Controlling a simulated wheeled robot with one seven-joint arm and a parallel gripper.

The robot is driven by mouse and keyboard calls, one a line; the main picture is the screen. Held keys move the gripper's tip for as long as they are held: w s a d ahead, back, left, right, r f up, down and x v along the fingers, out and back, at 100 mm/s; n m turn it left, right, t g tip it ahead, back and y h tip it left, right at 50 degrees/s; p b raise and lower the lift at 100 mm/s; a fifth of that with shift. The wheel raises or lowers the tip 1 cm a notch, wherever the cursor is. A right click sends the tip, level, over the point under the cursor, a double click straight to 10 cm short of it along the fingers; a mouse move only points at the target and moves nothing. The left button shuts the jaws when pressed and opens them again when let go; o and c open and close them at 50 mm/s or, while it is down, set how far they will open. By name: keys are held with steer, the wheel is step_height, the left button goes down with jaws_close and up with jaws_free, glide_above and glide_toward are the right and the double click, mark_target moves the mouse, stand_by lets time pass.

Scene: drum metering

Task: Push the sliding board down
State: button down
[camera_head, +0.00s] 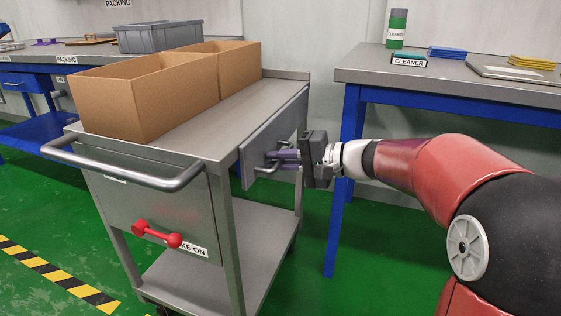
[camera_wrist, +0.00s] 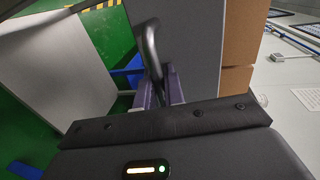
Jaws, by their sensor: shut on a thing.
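The sliding board (camera_head: 262,135) is a flat grey panel upright along the right side of a metal cart, its top edge close to the cart top. It carries a small metal bar handle (camera_head: 262,171). My gripper (camera_head: 278,157) reaches in from the right and is shut on this handle, its purple fingers close against the board. In the wrist view the curved handle (camera_wrist: 150,42) runs down between my fingers (camera_wrist: 158,93), in front of the grey board (camera_wrist: 192,45). The fingers hide part of the handle.
The cart (camera_head: 250,95) has two cardboard boxes (camera_head: 125,95) on top, a push bar (camera_head: 130,177) and a red brake lever (camera_head: 156,234). A blue-legged table (camera_head: 440,75) stands close behind my arm, with a green cleaner bottle (camera_head: 396,28). Green floor is clear below.

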steer(key=shift+f, duration=0.35)
steer(key=c, duration=1.9)
jaws_free()
steer(key=shift+d, duration=0.1)
steer(key=v, duration=0.8)
steer(key=shift+r, duration=0.15)
